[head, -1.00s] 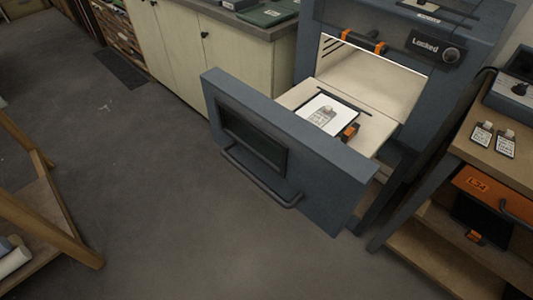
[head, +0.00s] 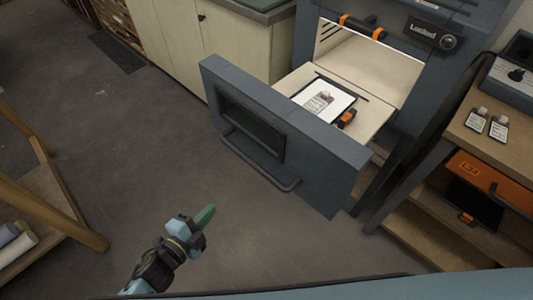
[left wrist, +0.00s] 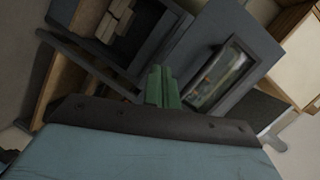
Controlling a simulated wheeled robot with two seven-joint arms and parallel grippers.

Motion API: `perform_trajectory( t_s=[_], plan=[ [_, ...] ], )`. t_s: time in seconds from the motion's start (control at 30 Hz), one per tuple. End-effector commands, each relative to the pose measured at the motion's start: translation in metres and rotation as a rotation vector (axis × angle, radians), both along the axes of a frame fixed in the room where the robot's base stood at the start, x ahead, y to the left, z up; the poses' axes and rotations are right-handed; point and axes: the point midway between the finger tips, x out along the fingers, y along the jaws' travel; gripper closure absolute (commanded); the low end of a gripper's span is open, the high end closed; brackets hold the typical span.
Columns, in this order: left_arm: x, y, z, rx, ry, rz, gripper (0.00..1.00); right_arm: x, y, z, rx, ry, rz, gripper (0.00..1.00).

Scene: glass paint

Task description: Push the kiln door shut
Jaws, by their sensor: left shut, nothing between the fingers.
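The kiln (head: 400,75) stands at the upper right of the head view. Its blue-grey door (head: 325,160) is drawn out towards me like a drawer front, with a dark window and a bar handle (head: 255,165). A pale shelf (head: 300,80) spans between door and kiln and carries a white sheet (head: 324,99) with a small labelled item on it. My left gripper (head: 205,217) is shut and empty, in front of the door, below and left of the handle, apart from it. Its green fingers (left wrist: 163,87) are together in the left wrist view. My right gripper is not in view.
A wooden bench (head: 500,140) with an orange drawer (head: 490,180) stands right of the door. Pale green cabinets (head: 235,55) stand behind it. A wooden frame (head: 50,215) is at the left. The grey floor (head: 110,140) between is clear.

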Motion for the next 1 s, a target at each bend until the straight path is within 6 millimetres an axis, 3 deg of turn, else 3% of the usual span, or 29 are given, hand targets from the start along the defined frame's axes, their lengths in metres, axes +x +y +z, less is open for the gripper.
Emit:
perform_trajectory(
  t_s=[0.03,0.1,0.2,0.3,0.53,1.0],
  plan=[
    [0.001,-0.015,0.035,0.029,-0.11,-0.08,1.0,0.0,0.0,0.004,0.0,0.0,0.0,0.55],
    [-0.001,-0.033,0.069,0.063,-0.232,-0.168,1.0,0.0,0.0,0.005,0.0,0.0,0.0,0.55],
    [-0.007,-0.049,0.102,0.096,-0.355,-0.248,1.0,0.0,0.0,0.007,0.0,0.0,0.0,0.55],
    [-0.011,-0.057,0.116,0.113,-0.413,-0.286,1.0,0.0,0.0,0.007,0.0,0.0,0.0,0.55],
    [0.005,-0.077,0.121,0.116,-0.428,-0.293,1.0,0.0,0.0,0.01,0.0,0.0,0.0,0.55],
    [0.067,-0.147,0.12,0.114,-0.424,-0.29,1.0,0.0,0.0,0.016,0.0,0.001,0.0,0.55]
  ],
)
